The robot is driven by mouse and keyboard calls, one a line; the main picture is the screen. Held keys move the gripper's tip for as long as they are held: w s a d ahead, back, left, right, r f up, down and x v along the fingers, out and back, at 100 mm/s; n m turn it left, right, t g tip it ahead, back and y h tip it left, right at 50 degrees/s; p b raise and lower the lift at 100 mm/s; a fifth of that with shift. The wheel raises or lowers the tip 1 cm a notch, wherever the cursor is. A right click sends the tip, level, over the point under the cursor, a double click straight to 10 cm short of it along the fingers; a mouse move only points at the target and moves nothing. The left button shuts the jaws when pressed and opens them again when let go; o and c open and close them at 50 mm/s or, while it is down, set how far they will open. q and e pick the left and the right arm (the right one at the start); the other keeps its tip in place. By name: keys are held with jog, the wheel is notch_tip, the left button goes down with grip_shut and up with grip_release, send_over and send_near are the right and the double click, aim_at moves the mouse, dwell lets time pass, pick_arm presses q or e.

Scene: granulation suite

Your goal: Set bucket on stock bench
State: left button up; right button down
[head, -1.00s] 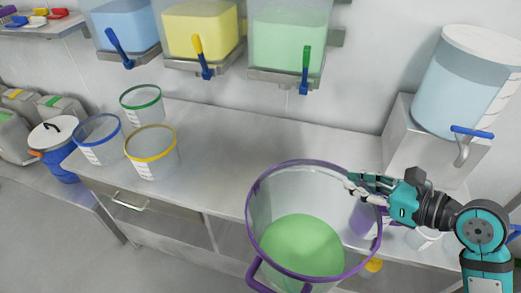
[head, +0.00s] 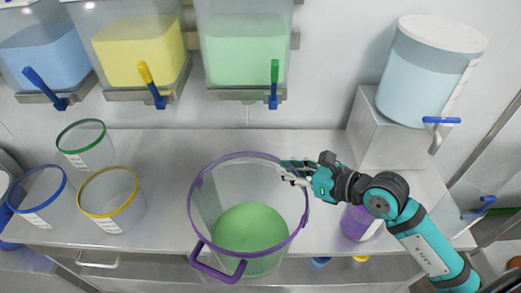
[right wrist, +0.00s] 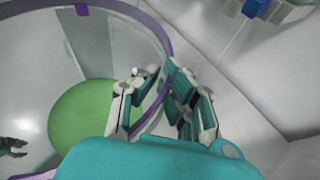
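The bucket (head: 208,216) is large and clear, with a purple rim, a purple handle at its near side and green contents. It is upright and overlaps the bench's front edge in the head view; I cannot tell whether it touches the bench. My right gripper (head: 287,173) is at the rim's right side. In the right wrist view its fingers (right wrist: 152,98) lie on either side of the purple rim (right wrist: 160,40), closed on it. The stock bench (head: 330,215) is a steel counter along the wall. My left gripper does not show in the head view.
Smaller buckets with green (head: 84,150), blue (head: 40,192) and yellow (head: 112,203) rims stand on the bench at left. A purple container (head: 360,222) stands at right, near a tapped tank (head: 425,75) on a block. Tapped bins hang above. Bench behind the bucket is clear.

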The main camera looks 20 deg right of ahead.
jog(key=w+d+f+p, duration=0.1)
jog(key=w+f+p, duration=0.1)
jog(key=w, duration=0.4)
jog(key=w+d+f+p, duration=0.1)
jog(key=w+f+p, duration=0.1)
jog(key=w, duration=0.5)
jog(key=shift+w+d+f, duration=0.2)
jog(key=shift+w+f, duration=0.1)
jog(key=shift+f, duration=0.2)
jog(key=c, duration=1.5)
grip_release()
jog(key=shift+s, duration=0.1)
jog(key=b+v, duration=0.3)
jog(key=v, duration=0.9)
jog(key=shift+r, duration=0.15)
